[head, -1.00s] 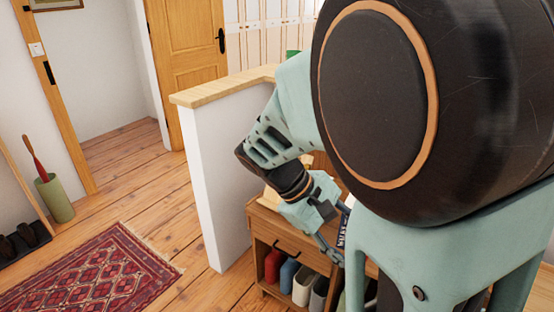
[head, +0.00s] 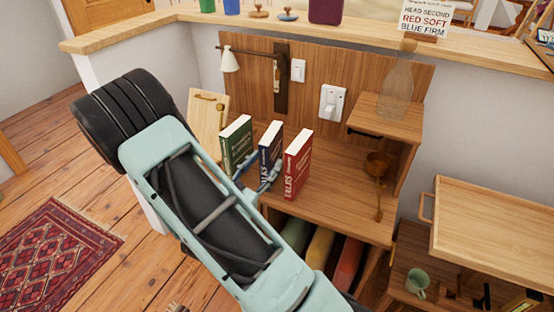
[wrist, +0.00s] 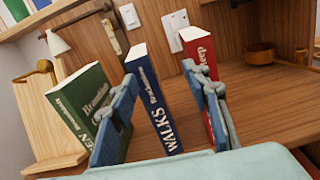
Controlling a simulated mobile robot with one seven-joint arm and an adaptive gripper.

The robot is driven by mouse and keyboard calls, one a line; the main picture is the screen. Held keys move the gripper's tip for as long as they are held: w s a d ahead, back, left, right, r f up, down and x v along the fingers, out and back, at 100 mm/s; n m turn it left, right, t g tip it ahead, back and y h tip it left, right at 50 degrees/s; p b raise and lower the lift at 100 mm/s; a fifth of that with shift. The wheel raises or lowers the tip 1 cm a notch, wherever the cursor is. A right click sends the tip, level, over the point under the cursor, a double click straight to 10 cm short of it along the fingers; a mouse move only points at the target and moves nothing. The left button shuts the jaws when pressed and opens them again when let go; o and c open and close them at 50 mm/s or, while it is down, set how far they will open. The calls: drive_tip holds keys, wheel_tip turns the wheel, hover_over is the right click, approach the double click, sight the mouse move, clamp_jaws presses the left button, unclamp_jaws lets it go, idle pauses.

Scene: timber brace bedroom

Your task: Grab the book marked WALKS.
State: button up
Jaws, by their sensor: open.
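The blue book marked WALKS (wrist: 152,98) stands upright between the green and red books, its spine facing me; it also shows in the head view (head: 268,150). My gripper (wrist: 168,110) is open, with one blue finger on each side of the WALKS book. In the head view my gripper (head: 258,180) is at the front of the books, low on their spines. I cannot tell whether either finger touches the book. The green book (wrist: 80,112) is just left of the left finger. The red book (wrist: 198,55) is partly hidden behind the right finger.
The books stand on a wooden desk (head: 340,205). A lamp (head: 230,60) and a leaning wooden board (head: 205,118) are at the left. A glass bottle (head: 396,92) stands on a raised shelf at the right; a copper pot (head: 380,163) is below. Desk surface right of the red book is clear.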

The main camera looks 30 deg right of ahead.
sight(265, 164)
drive_tip(key=f, duration=0.1)
drive_tip(key=f+n+y, duration=0.1)
drive_tip(key=w+f+n+t, duration=0.1)
drive_tip(key=shift+a+f, duration=0.2)
drive_tip(key=shift+a, duration=0.2)
drive_tip(key=shift+w+f+t+y, duration=0.15)
drive_tip(key=shift+f+t+y, duration=0.1)
drive_tip(key=shift+t+y, duration=0.05)
drive_tip(key=b+x, duration=0.1)
drive_tip(key=x, duration=0.7)
drive_tip(key=b+x, duration=0.1)
drive_tip(key=x, duration=0.1)
drive_tip(key=shift+w+f, duration=0.25)
drive_tip(key=shift+f, duration=0.15)
drive_tip(key=shift+r, duration=0.1)
clamp_jaws()
